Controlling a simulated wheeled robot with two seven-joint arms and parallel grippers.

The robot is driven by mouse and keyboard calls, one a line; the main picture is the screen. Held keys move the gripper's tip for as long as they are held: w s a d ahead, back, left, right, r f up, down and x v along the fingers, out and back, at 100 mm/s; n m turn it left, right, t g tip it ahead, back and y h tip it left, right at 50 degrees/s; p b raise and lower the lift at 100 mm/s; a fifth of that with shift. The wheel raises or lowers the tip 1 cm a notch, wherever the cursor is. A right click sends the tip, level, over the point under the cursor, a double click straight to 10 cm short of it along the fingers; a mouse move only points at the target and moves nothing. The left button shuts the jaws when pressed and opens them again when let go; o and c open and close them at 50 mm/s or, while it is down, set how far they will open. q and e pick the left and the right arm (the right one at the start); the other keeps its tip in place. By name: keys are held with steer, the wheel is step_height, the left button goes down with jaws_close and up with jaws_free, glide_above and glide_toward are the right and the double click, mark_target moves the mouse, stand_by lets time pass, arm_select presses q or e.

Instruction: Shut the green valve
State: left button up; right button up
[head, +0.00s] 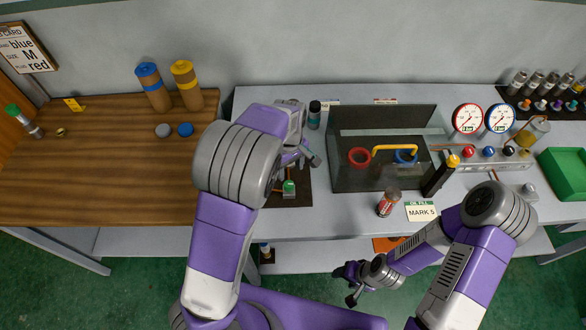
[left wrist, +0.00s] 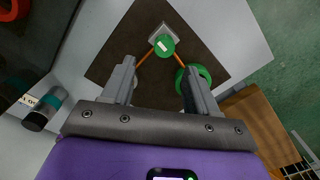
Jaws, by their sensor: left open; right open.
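In the head view, a small green valve part (head: 289,187) shows on a dark mat (head: 300,200) at the table's left end, partly hidden by my left arm. In the left wrist view, a green disc with a white label (left wrist: 164,45) sits on a grey block, with thin orange lines running from it. A green round wheel (left wrist: 205,73) lies to its right, partly behind a finger. My left gripper (head: 297,160) is open and empty above the mat; its fingers (left wrist: 158,68) point at the green parts. Contact cannot be told. My right gripper (head: 345,284) is open and empty, low in front of the table.
A red-capped jar (head: 387,204) is near the front edge. Gauges (head: 468,119) and a green tray (head: 565,175) are far right.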

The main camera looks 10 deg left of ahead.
mark_target(289, 184)
arm_select(q)
steer(key=f, duration=0.2)
steer(key=s+f, duration=0.1)
steer(key=f, duration=0.1)
steer(key=shift+s+b, duration=0.15)
steer(key=shift+b, duration=0.25)
steer(key=f, duration=0.2)
steer(key=shift+w+f, duration=0.25)
steer(key=shift+f, duration=0.1)
steer(key=shift+s, duration=0.1)
arm_select(e)
steer(key=shift+s+f, duration=0.4)
steer(key=shift+f, duration=0.2)
arm_select(q)
steer(key=shift+f, duration=0.1)
steer(key=shift+c, duration=0.2)
steer(key=c, duration=1)
